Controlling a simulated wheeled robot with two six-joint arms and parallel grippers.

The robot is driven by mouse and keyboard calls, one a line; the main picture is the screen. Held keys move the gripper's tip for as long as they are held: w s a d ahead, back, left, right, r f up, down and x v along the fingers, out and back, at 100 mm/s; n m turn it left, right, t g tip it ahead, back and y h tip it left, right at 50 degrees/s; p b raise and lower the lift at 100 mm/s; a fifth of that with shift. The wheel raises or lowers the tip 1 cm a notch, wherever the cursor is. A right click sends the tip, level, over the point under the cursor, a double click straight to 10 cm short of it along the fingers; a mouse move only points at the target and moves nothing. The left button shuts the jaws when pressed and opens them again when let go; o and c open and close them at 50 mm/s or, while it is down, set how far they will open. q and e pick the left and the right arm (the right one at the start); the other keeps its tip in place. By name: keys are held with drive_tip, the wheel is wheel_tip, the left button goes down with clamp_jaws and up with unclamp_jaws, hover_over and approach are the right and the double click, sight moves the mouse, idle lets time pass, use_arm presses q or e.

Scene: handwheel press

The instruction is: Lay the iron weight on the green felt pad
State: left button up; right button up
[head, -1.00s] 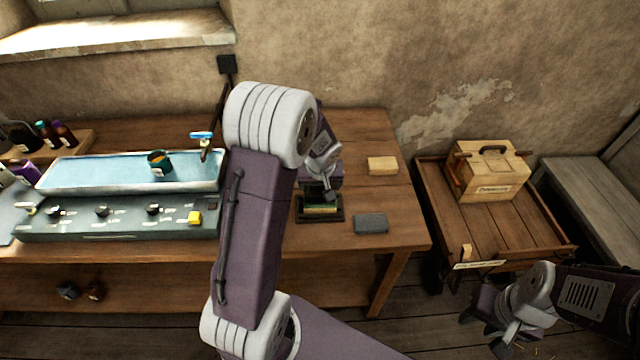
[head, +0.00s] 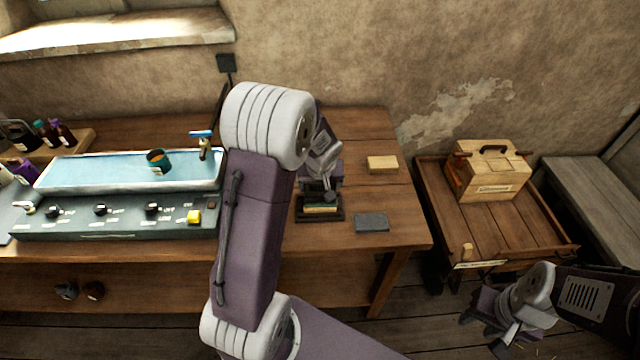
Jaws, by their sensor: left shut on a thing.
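My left gripper (head: 324,188) is low over the workbench, right of my own upright arm link. It is shut on a small dark thing mostly hidden by the fingers; I cannot tell for sure whether this is the iron weight. Just below it, a dark base (head: 335,215) carries a flat item with green on top and a yellowish edge (head: 321,208). I cannot tell whether the green is the felt pad, or whether the held thing touches it. A dark grey slab (head: 371,222) lies to the right. My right gripper (head: 497,325) is at the lower right, its fingers unclear.
A wooden block (head: 382,164) lies behind the slab. At left stand a water trough (head: 110,176) with a teal cup (head: 158,161), and a control panel (head: 120,221). Right of the bench (head: 400,206), a low cart (head: 500,232) holds a wooden box (head: 490,172).

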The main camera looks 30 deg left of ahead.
idle(0.3)
use_arm(q)
drive_tip(key=o, duration=2)
drive_tip(key=v, duration=0.9)
drive_tip(key=shift+s, duration=0.1)
drive_tip(key=s+d+f+m+g+h, duration=0.1)
drive_tip(key=s+d+f+m, duration=0.2)
drive_tip(key=s, duration=0.4)
drive_tip(key=s+d+f+m+g+h, duration=0.1)
drive_tip(key=s+d+f+m, duration=0.1)
drive_tip(key=s+d+f, duration=0.2)
drive_tip(key=s+d, duration=0.2)
drive_tip(key=s, duration=0.2)
drive_tip(key=shift+m+g, duration=0.3)
drive_tip(key=shift+m, duration=0.1)
